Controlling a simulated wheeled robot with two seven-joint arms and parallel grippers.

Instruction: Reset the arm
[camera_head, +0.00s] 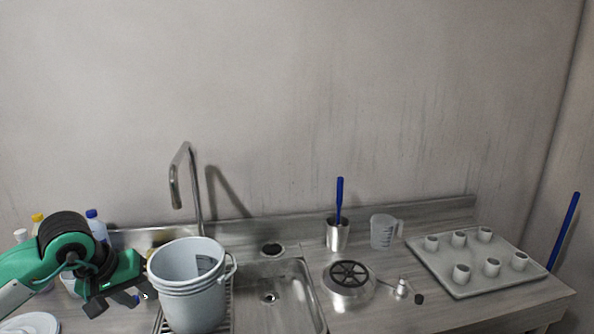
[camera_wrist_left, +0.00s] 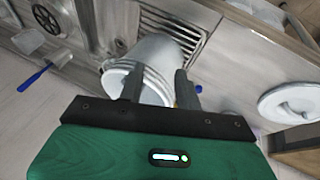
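My left arm comes in from the left in the head view, and its green and black left gripper (camera_head: 132,300) hangs just left of the grey bucket (camera_head: 190,298). In the left wrist view the two dark fingers of the gripper (camera_wrist_left: 160,90) stand apart, with the bucket (camera_wrist_left: 158,55) seen behind the gap. Nothing appears clamped between them. Whether a finger touches the bucket I cannot tell. The bucket stands upright on a slatted drain area left of the sink. My right gripper is in neither view.
A tall faucet (camera_head: 195,185) rises behind the bucket. The sink (camera_head: 285,291) is right of it. Farther right are a metal cup (camera_head: 338,236) with a blue-handled tool, a measuring jug (camera_head: 382,232), a round strainer-like pot (camera_head: 348,290) and a tray (camera_head: 455,280) of several cups. Bottles (camera_head: 98,225) stand behind my left arm.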

